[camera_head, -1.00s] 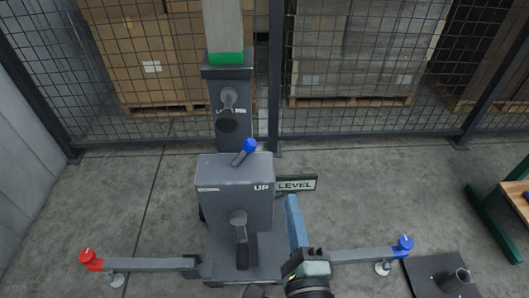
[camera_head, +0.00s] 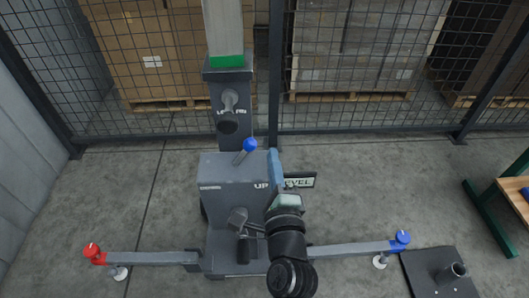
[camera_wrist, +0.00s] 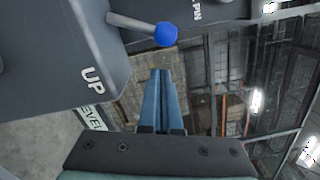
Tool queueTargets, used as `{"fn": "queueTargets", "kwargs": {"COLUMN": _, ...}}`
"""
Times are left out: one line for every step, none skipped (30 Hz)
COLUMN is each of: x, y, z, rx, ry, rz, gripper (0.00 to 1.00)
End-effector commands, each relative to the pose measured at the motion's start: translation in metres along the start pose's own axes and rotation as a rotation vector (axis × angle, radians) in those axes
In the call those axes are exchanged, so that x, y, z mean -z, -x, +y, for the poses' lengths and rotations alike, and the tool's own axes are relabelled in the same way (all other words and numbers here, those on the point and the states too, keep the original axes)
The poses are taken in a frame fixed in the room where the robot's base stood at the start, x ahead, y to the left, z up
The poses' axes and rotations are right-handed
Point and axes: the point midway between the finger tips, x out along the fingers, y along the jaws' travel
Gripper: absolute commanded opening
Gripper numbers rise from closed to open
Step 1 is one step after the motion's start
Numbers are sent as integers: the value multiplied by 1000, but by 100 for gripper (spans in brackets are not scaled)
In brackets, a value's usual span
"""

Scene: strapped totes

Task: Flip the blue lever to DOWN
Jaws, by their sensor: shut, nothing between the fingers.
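The blue lever (camera_head: 249,145) is a short grey rod with a blue ball knob, on top of a grey box (camera_head: 225,190) marked UP on its right side. The rod leans up and to the right. In the wrist view the blue knob (camera_wrist: 167,34) is just beyond the fingertips, with a gap between. My gripper (camera_head: 273,153) stands at the right side of the box, its blue fingers pointing up beside the box's top right edge. In the wrist view the fingers (camera_wrist: 159,74) are together and empty.
A LEVEL sign (camera_head: 300,181) stands just right of my gripper. A grey column (camera_head: 232,110) with a crank is behind the box. Another crank (camera_head: 240,220) is on the box's front. Outriggers carry a red knob (camera_head: 92,250) and a blue knob (camera_head: 402,236). A mesh fence closes the back.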

Motion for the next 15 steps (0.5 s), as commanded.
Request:
{"fn": "queueTargets", "kwargs": {"x": -7, "y": -1, "z": -5, "rx": -2, "ry": 1, "rz": 1, "gripper": 0}}
{"fn": "queueTargets", "kwargs": {"x": -9, "y": -2, "z": -5, "rx": -1, "ry": 0, "rz": 2, "gripper": 0}}
{"fn": "queueTargets", "kwargs": {"x": -12, "y": -3, "z": -4, "rx": -2, "ry": 0, "rz": 3, "gripper": 0}}
{"fn": "queueTargets", "kwargs": {"x": -14, "y": -3, "z": -4, "rx": -2, "ry": 0, "rz": 3, "gripper": 0}}
{"fn": "queueTargets", "kwargs": {"x": -15, "y": -4, "z": -3, "rx": -1, "ry": 0, "rz": 2, "gripper": 0}}
{"fn": "queueTargets", "kwargs": {"x": -17, "y": -4, "z": -3, "rx": 0, "ry": -1, "rz": 2, "gripper": 0}}
{"fn": "queueTargets", "kwargs": {"x": -18, "y": -4, "z": -2, "rx": 0, "ry": 0, "rz": 2, "gripper": 0}}
{"fn": "queueTargets", "kwargs": {"x": -19, "y": -4, "z": -2, "rx": 0, "ry": 0, "rz": 2, "gripper": 0}}
{"fn": "queueTargets", "kwargs": {"x": -19, "y": -4, "z": -2, "rx": 0, "ry": 0, "rz": 2, "gripper": 0}}
{"fn": "queueTargets", "kwargs": {"x": -20, "y": -4, "z": -1, "rx": 0, "ry": 0, "rz": 2, "gripper": 0}}
{"fn": "queueTargets", "kwargs": {"x": -20, "y": -4, "z": -1, "rx": 1, "ry": 0, "rz": 2, "gripper": 0}}
{"fn": "queueTargets", "kwargs": {"x": -20, "y": -4, "z": -1, "rx": 1, "ry": 0, "rz": 2, "gripper": 0}}
{"fn": "queueTargets", "kwargs": {"x": -20, "y": -4, "z": -1, "rx": 1, "ry": 0, "rz": 2, "gripper": 0}}
{"fn": "queueTargets", "kwargs": {"x": -19, "y": -4, "z": -1, "rx": 1, "ry": 0, "rz": 2, "gripper": 0}}
{"fn": "queueTargets", "kwargs": {"x": -19, "y": -4, "z": -1, "rx": 1, "ry": 0, "rz": 2, "gripper": 0}}
